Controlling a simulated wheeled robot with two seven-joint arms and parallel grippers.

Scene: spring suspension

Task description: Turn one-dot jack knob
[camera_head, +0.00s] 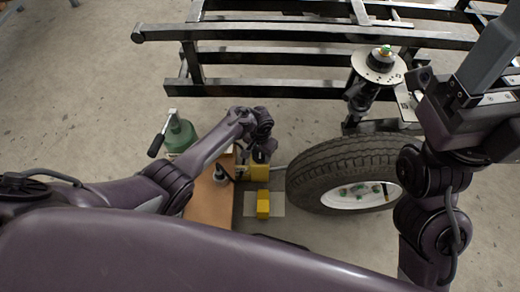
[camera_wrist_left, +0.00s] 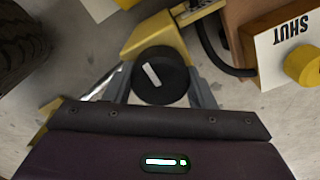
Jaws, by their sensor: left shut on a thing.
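A round black knob (camera_wrist_left: 161,75) with a white bar mark on its face sits on a yellow jack body in the left wrist view. The white bar is tilted. My left gripper (camera_wrist_left: 162,90) has its two grey fingers on either side of this knob and is shut on it. I see no dots on the knob. In the head view, my left gripper (camera_head: 262,156) points down over the yellow jack (camera_head: 260,173), and the arm hides the knob. My right gripper is at the upper right, by the steel frame; its fingers are unclear.

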